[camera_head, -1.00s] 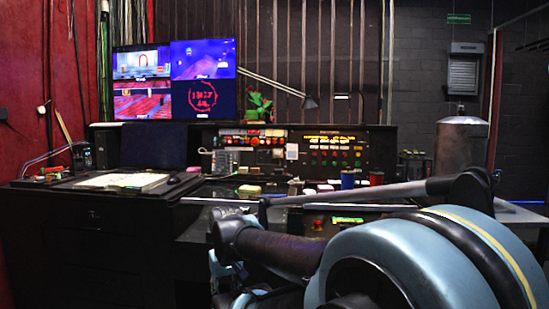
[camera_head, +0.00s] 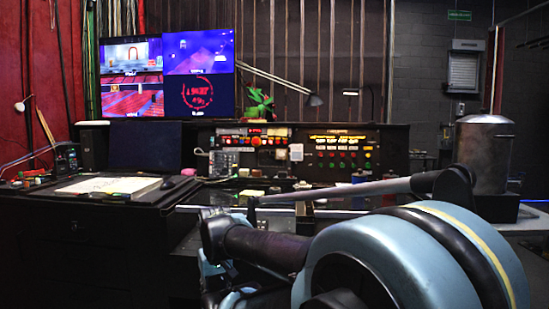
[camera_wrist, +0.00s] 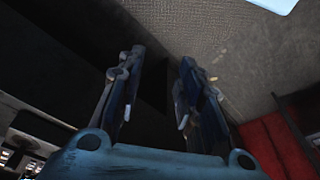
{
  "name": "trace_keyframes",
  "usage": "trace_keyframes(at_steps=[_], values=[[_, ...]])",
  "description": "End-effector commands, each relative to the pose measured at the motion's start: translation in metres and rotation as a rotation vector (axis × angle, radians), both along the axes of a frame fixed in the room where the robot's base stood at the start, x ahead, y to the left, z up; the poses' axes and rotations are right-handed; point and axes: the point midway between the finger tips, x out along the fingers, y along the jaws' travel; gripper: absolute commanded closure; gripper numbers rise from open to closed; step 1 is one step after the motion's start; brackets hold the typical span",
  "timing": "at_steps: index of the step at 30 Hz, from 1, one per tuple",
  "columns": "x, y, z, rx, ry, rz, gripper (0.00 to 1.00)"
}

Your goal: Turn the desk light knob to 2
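A desk lamp (camera_head: 314,100) with a long thin arm stands behind the console in the head view. A second small lamp head (camera_head: 350,92) is to its right. The console (camera_head: 345,178) has rows of lit buttons. I cannot make out which control is the desk light knob, or any number on it. My gripper shows in the wrist view (camera_wrist: 160,75), with its two fingers apart and nothing visible between them. It points at dark surfaces and grey floor, away from the console buttons. In the head view my arm hides part of the desk's front.
A desk with an open book (camera_head: 108,185) is at the left. A monitor (camera_head: 167,78) is behind it, and a plant (camera_head: 259,104) stands on the console. A metal tank (camera_head: 483,155) is at the right. The wrist view shows a red surface (camera_wrist: 267,146) at lower right.

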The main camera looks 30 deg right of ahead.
Motion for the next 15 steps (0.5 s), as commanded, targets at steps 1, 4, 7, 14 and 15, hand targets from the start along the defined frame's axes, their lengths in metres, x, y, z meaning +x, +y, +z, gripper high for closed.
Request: trace_keyframes(at_steps=[1, 4, 7, 14, 15], values=[[0.000, 0.000, 0.000, 0.000, 0.000, 0.000, 0.67], [0.000, 0.000, 0.000, 0.000, 0.000, 0.000, 0.67], [0.000, 0.000, 0.000, 0.000, 0.000, 0.000, 0.67], [-0.001, -0.001, 0.010, 0.013, -0.033, -0.045, 0.53], [0.006, -0.002, 0.014, 0.024, -0.049, -0.082, 0.53]])
